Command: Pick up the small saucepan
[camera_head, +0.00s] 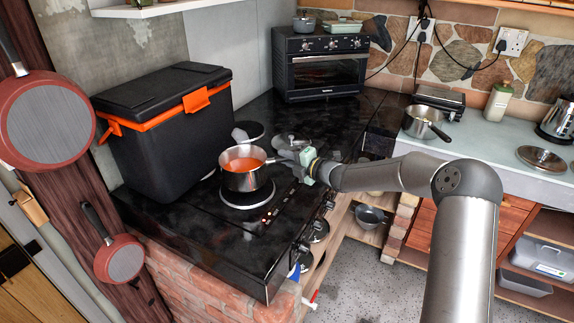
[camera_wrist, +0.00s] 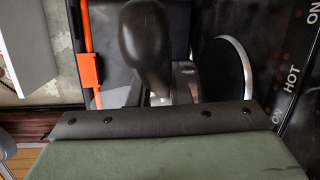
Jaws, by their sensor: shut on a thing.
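The small saucepan (camera_head: 243,182) is shiny metal and holds orange-red liquid. In the head view it is upright at the front hob plate (camera_head: 247,199); I cannot tell whether its base touches the plate. My gripper (camera_head: 289,152) is at its right side, shut on the saucepan at its handle side. The handle is largely hidden in the head view. In the wrist view a dark rounded piece (camera_wrist: 148,45) with grey metal below it stands just beyond the green gripper body; the fingertips and the saucepan's bowl cannot be made out there.
A black box with orange clips (camera_head: 165,140) stands left of the hob. A toaster oven (camera_head: 320,72) is behind. Another metal pan (camera_head: 418,127) sits on the right counter. Red pans (camera_head: 45,120) hang at the left. Hob knobs line the front edge.

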